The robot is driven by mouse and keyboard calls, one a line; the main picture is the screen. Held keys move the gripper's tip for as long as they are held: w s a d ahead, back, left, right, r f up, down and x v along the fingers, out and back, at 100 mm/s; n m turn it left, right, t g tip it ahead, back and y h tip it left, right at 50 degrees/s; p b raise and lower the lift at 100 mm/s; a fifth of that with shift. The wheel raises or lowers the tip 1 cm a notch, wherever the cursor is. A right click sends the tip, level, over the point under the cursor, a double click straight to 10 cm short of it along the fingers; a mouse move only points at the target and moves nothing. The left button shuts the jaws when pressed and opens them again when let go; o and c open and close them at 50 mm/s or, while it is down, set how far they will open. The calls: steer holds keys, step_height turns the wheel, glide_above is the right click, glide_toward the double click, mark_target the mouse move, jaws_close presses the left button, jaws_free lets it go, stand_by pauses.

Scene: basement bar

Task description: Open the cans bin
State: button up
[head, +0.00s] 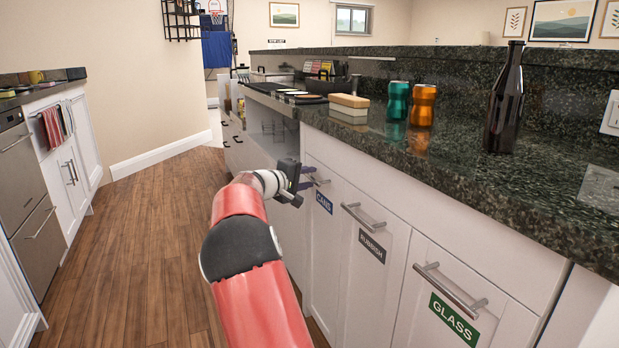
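The cans bin front (322,240) is a narrow white panel with a blue "CANS" label (324,203). It appears shut, level with the panels beside it. Its metal bar handle (320,181) is near the top, under the counter. My gripper (307,178) is at this handle, coming from the left. Its two dark fingers look spread apart, one above the other, at the left end of the handle. I cannot tell whether the handle is between them or whether they touch it. My wrist hides part of the cabinet to the left.
The rubbish bin front (370,275) and glass bin front (440,305) are shut to the right. The wooden floor (150,240) at left is clear.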

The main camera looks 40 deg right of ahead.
steer(key=shift+w+d+f, duration=0.15)
steer(key=shift+d, duration=0.5)
jaws_close()
steer(key=w+a, duration=0.3)
steer(key=a, duration=0.9)
steer(key=w+a, duration=0.3)
steer(key=a, duration=1)
steer(key=shift+p, duration=0.4)
jaws_free()
